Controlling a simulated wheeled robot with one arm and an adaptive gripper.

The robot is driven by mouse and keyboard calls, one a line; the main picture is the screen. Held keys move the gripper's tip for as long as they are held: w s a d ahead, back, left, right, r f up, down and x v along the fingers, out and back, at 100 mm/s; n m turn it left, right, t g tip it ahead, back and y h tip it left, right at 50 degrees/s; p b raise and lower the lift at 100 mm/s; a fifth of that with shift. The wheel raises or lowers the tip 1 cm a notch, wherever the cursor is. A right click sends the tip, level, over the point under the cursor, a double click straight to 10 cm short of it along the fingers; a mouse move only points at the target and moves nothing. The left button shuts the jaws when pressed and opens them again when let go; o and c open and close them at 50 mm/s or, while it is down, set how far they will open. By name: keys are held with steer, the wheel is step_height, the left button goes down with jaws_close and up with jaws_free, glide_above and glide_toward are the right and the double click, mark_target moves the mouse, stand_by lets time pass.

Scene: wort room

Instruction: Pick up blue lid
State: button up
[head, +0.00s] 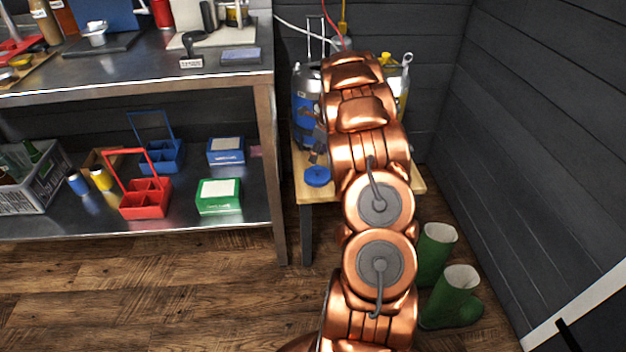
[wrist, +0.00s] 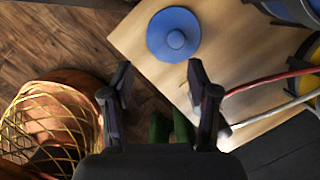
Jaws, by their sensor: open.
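The blue lid (head: 317,177) is a round disc with a central knob, lying on the wooden table (head: 303,190) near its front left edge. In the wrist view the lid (wrist: 173,35) is whole and unobstructed at the top, beyond my fingertips. My gripper (wrist: 157,82) is open and empty, with its two dark fingers apart and the lid not between them. In the head view my gripper (head: 318,140) is partly hidden by my copper arm, just above the lid.
A blue-and-steel vessel (head: 304,112) stands on the table behind the lid. Red and white hoses (wrist: 265,80) cross the tabletop. Green boots (head: 437,250) stand on the floor at right. A steel shelf (head: 262,205) with crates and boxes stands at left.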

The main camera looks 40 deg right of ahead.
mark_target(317, 167)
steer(key=d+f, duration=0.1)
steer(key=w+d+f+m, duration=0.1)
steer(key=f, duration=0.1)
steer(key=shift+b, duration=0.3)
steer(key=shift+x, duration=1)
steer(key=b+x, duration=0.1)
steer(key=x, duration=0.2)
steer(key=shift+w+d+f, duration=0.1)
steer(key=shift+d+f, duration=0.05)
steer(key=shift+f, duration=0.15)
steer(key=shift+w+f, duration=0.25)
steer(key=shift+f, duration=0.4)
steer(key=shift+c, duration=0.4)
jaws_close()
